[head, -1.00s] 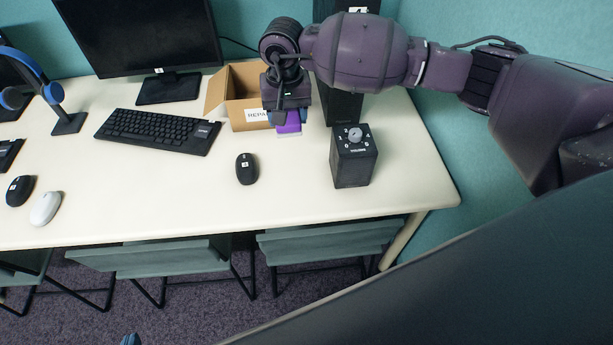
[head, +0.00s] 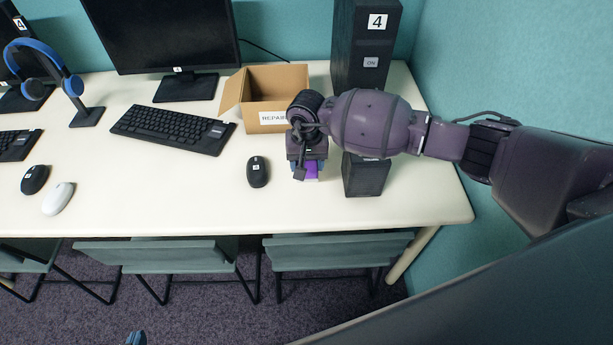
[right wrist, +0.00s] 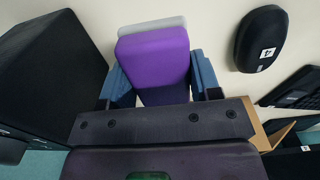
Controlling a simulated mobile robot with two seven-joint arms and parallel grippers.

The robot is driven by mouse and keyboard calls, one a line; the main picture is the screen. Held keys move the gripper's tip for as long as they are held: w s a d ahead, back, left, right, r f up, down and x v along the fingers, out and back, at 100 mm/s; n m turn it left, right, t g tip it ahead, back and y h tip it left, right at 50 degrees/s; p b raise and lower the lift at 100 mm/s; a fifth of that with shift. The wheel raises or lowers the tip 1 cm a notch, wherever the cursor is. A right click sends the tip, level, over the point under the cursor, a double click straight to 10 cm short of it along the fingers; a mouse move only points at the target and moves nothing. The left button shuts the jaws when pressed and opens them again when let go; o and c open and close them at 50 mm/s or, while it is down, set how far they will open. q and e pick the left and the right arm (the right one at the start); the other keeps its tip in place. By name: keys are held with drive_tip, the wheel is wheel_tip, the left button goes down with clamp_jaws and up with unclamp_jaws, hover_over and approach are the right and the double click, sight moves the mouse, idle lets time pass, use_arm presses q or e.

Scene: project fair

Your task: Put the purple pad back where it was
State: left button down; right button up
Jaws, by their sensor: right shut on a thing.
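The purple pad (right wrist: 155,50), purple with a pale grey layer at its far end, is between the blue fingers of my right gripper (right wrist: 155,85) in the right wrist view. In the head view my right gripper (head: 308,168) is low over the table, between a black mouse and the black volume box, and a bit of purple shows below it. I cannot tell whether the pad touches the table. Of my left gripper (head: 136,338) only a blue tip shows at the bottom edge of the head view.
The black volume box (head: 364,178) stands close right of my right gripper, partly behind my arm. The black mouse (head: 258,172) lies to its left. An open cardboard repair box (head: 280,82) and a tall computer tower (head: 366,45) stand behind. The white table (head: 200,190) is clear in front.

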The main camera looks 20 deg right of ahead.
sight(307, 184)
drive_tip(key=shift+f+b, duration=0.3)
drive_tip(key=shift+f, duration=2.7)
drive_tip(key=shift+f, duration=0.2)
drive_tip(key=o, duration=0.9)
wheel_tip(307, 184, up, 12)
drive_tip(key=shift+r+p, duration=0.2)
drive_tip(key=shift+p, duration=0.3)
